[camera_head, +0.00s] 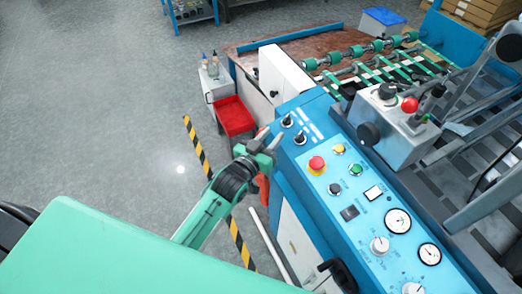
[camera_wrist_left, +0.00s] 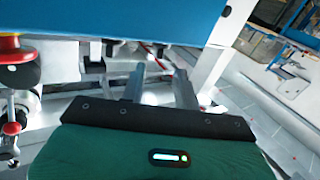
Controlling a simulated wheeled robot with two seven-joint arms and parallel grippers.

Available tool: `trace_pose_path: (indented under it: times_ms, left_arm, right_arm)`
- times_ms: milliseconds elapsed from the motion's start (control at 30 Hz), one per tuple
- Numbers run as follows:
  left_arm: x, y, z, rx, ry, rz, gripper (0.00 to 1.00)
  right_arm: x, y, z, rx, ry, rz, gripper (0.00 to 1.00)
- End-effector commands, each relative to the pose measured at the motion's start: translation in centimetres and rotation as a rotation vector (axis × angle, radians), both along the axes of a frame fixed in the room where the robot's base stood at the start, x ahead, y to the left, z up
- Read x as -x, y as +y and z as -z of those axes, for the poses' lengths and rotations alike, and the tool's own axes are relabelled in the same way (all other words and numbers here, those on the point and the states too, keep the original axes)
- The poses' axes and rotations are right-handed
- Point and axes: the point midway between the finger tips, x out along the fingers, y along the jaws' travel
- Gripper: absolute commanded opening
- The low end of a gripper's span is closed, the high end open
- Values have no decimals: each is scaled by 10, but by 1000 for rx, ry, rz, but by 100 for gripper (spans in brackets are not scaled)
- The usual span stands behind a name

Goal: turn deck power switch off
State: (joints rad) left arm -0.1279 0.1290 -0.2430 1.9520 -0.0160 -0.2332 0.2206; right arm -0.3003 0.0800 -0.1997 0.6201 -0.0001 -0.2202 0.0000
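The blue control panel (camera_head: 352,235) carries two black rotary switches, an upper one (camera_head: 287,121) and a lower one (camera_head: 300,138), near its far left end. A dark rocker-like switch (camera_head: 349,212) sits lower on it. The labels are too small to read, so I cannot tell which one is deck power. My left gripper (camera_head: 269,138) is at the panel's left edge, just left of the lower rotary switch and apart from it. In the left wrist view its fingers (camera_wrist_left: 160,85) are spread with nothing between them, below a blue surface (camera_wrist_left: 150,20). My right gripper is out of view.
A red emergency button (camera_head: 317,165), a yellow button (camera_head: 339,149), a green button (camera_head: 356,169) and gauges (camera_head: 398,221) crowd the panel. A grey box with a red knob (camera_head: 409,104) stands behind. A red bin (camera_head: 235,117) stands left. The floor there is mostly open.

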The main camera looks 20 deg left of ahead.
Motion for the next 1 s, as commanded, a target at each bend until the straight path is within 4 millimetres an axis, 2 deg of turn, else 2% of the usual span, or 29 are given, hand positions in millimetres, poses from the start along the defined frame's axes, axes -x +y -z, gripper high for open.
trace_pose_path:
  times_ms: [33,200,400,1000]
  left_arm:
    - [10,3,3,0,2,0,31]
    - [35,9,2,-1,2,-1,31]
    - [50,13,2,-1,3,-1,31]
    - [52,14,2,-1,4,-1,31]
  right_arm:
    - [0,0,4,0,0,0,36]
    - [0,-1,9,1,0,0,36]
    - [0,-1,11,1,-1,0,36]
    - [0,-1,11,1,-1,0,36]
